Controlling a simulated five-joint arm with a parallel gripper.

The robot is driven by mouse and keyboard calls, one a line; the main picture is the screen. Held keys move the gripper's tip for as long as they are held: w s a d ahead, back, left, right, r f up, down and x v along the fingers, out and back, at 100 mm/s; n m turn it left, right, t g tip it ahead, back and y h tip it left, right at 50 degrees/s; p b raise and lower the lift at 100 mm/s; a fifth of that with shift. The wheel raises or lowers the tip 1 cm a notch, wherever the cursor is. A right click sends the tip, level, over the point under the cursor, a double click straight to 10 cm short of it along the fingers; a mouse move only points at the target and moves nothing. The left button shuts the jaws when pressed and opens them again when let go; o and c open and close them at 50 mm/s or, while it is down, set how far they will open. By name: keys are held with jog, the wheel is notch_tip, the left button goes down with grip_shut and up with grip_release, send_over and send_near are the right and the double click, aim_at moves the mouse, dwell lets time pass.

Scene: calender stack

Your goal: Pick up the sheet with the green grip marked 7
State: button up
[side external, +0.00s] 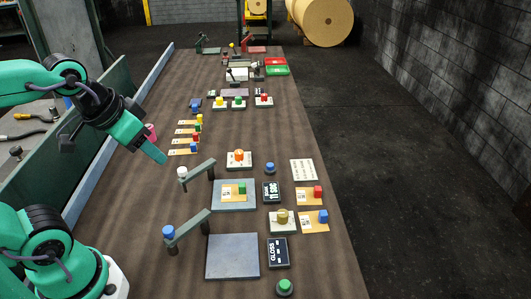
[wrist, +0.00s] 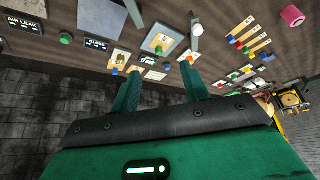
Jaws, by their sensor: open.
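A tan sheet (side external: 228,193) with a green grip (side external: 242,188) lies on a grey plate near the table's middle. It also shows in the wrist view (wrist: 161,40), beyond my fingers. Another green grip (side external: 197,129) shows among several tan sheets in a row at the left; the sheets have small white labels. No digit is legible, so I cannot tell which green grip is marked 7. My gripper (side external: 156,151) is open and empty, above the table's left part, below the row in the picture and apart from the sheets. Its two fingers (wrist: 161,84) show spread in the wrist view.
A post with a white knob (side external: 182,173) and swing arm stands left of the plate. A blue-knobbed post (side external: 168,231) stands nearer. Sheets with red (side external: 318,191) and blue (side external: 323,216) grips lie right. A pink cylinder (side external: 150,132) stands behind my gripper.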

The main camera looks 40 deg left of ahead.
jog(key=w+f+m+g, duration=0.1)
jog(key=w+m+g, duration=0.15)
jog(key=w, duration=0.45)
jog(key=m+g, duration=0.3)
jog(key=m, duration=0.3)
send_over(234, 189)
jog(key=d, duration=0.2)
notch_tip(234, 189, down, 13)
jog(key=shift+w+a+f, duration=0.1)
jog(key=shift+f, duration=1.7)
jog(key=shift+f, duration=2.55)
